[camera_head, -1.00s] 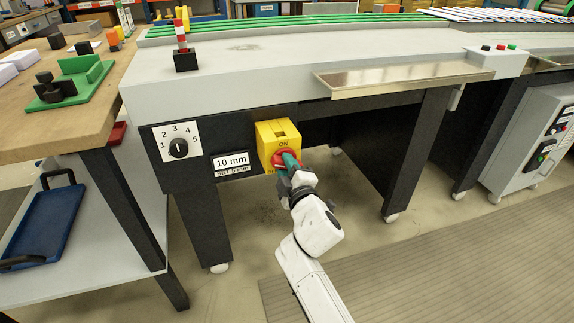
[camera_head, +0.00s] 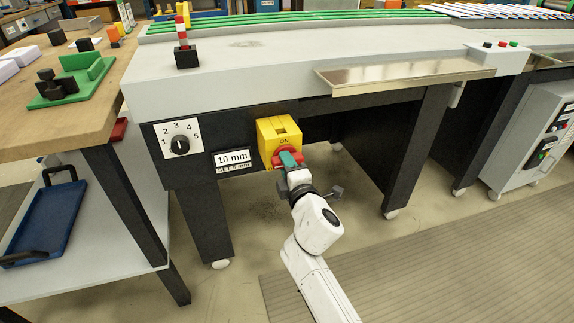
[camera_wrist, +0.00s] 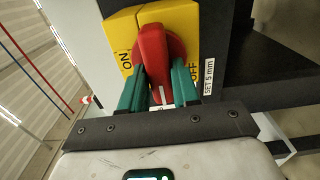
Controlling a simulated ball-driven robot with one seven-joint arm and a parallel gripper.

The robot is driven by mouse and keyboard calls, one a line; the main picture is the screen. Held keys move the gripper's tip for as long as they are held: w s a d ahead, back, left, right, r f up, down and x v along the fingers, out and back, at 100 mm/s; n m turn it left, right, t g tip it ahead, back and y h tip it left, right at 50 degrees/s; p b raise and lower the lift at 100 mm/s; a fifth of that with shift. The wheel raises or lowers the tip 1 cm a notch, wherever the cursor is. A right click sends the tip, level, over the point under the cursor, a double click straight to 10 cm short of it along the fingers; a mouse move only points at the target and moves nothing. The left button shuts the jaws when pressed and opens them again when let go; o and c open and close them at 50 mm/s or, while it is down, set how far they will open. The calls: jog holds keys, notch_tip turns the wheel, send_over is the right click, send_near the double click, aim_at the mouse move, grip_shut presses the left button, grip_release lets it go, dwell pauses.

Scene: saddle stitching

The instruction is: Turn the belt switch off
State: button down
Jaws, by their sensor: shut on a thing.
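The belt switch is a red rotary knob (camera_wrist: 165,50) on a yellow box (camera_head: 268,140) on the front of the grey machine. ON is printed above the knob in the head view; in the wrist view ON is at its left and OFF at its right. My gripper (camera_head: 290,159) is at the knob. In the wrist view its green fingers (camera_wrist: 159,78) are on both sides of the red handle, shut on it. A white mark shows on the handle between the fingers. The head view hides OFF and much of the knob behind the gripper.
A numbered dial (camera_head: 179,146) and a 10 mm label (camera_head: 232,159) are left of the switch. A metal tray (camera_head: 400,74) juts out above and right. A wooden table (camera_head: 95,110) stands left, with a blue tray (camera_head: 48,225) below. Floor in front is open.

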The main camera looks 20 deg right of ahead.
jog(key=shift+a+f, duration=0.1)
jog(key=c, duration=0.9)
grip_release()
jog(key=shift+s, duration=0.1)
jog(key=s+p, duration=0.2)
jog(key=s, duration=0.8)
jog(key=shift+s+p, duration=0.3)
jog(key=shift+p, duration=0.1)
